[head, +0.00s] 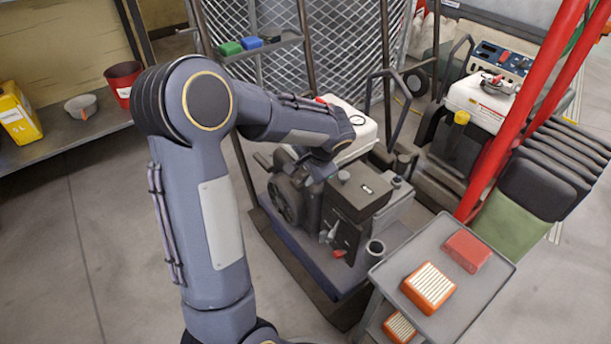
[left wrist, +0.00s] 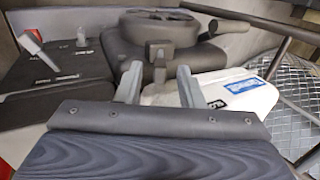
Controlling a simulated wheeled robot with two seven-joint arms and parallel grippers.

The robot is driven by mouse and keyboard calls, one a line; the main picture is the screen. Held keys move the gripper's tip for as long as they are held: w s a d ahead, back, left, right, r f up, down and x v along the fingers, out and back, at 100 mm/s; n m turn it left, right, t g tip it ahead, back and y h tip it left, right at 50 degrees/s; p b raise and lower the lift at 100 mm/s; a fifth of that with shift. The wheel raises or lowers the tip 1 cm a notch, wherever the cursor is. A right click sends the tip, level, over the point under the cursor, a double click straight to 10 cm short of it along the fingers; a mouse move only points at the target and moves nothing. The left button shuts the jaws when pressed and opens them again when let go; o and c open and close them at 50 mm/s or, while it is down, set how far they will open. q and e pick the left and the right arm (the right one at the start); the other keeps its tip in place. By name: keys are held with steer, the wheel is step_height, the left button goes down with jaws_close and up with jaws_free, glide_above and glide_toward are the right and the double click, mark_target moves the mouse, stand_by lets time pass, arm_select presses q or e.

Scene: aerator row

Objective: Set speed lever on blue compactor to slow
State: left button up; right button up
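The blue compactor (head: 318,258), with a blue base plate and a dark engine, stands in the middle of the head view. The left wrist view shows a long light grey lever (left wrist: 32,46) and a short grey one (left wrist: 82,37) on a dark labelled box (left wrist: 62,72); the label text is too blurred to read. My left gripper (left wrist: 159,84) is open, its two fingers apart on either side of a dark upright tab (left wrist: 157,56) on the engine; contact is unclear.
A second compactor (head: 482,102) with a white tank stands behind right. A grey cart (head: 432,312) with orange filters (head: 429,287) and a red box (head: 467,250) is close at front right. Red bars (head: 520,95) rise at the right. The compactor's white tank (left wrist: 240,92) sits beside the fingers.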

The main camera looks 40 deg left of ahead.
arm_select(q)
steer(key=shift+f, duration=0.1)
jaws_close()
stand_by(0.4)
